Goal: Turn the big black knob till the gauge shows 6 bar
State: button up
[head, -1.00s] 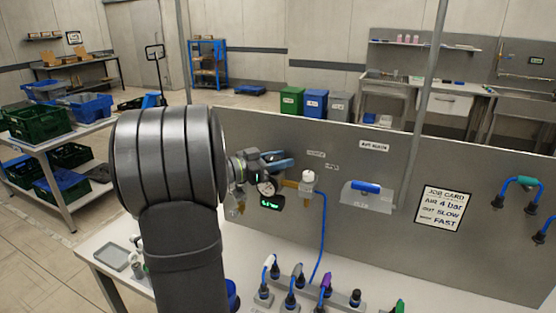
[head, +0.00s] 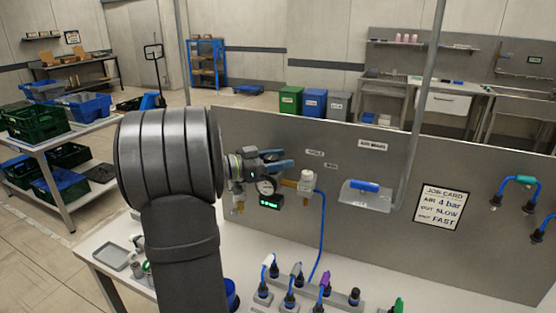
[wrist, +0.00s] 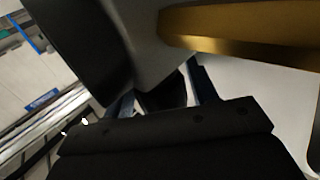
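My gripper (head: 279,160) is at the air unit on the grey panel, its blue fingers spread apart. The big black knob (wrist: 163,97) shows as a dark shape between the fingers in the wrist view, with what looks like a gap at the sides. In the head view the knob is mostly hidden by my gripper. The round white gauge (head: 266,186) sits just below; its needle is too small to read. A black box with a green display (head: 270,201) is under it, its digits unreadable.
A brass pipe (wrist: 240,28) passes close to my gripper. A white-topped valve (head: 307,180) with a blue hose (head: 322,235) is to the right. Several plugs stand on the bench below.

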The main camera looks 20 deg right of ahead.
jog(key=shift+w+n+t, duration=0.1)
jog(key=shift+n+t, duration=0.2)
jog(key=shift+t, duration=0.2)
jog(key=n+t, duration=0.1)
jog(key=t, duration=0.1)
jog(key=n+t+y, duration=0.1)
jog(key=n+t, duration=0.1)
jog(key=n+t+y, duration=0.1)
jog(key=t, duration=0.2)
jog(key=shift+w+a+n, duration=0.1)
jog(key=shift+w+n, duration=0.3)
jog(key=shift+w+a+n+t+y, duration=0.1)
jog(key=shift+w+n+t+y, duration=0.05)
jog(key=shift+n+t+y, duration=1.3)
jog(key=shift+w+a+n+t+y, duration=0.15)
jog(key=shift+n+t+y, duration=1)
jog(key=shift+t, duration=0.6)
jog(key=shift+s+a, duration=0.25)
jog(key=v, duration=1.7)
jog(key=w+a+n+g+y, duration=0.1)
jog(key=w+a+n+y, duration=0.3)
jog(key=w+n, duration=0.3)
jog(key=w+a+f+n+g+y, duration=0.1)
jog(key=w+a+n+y, duration=0.4)
jog(key=n, duration=0.8)
jog(key=shift+w+a+f, duration=0.2)
jog(key=shift+w+a, duration=0.1)
jog(key=shift+w, duration=1.45)
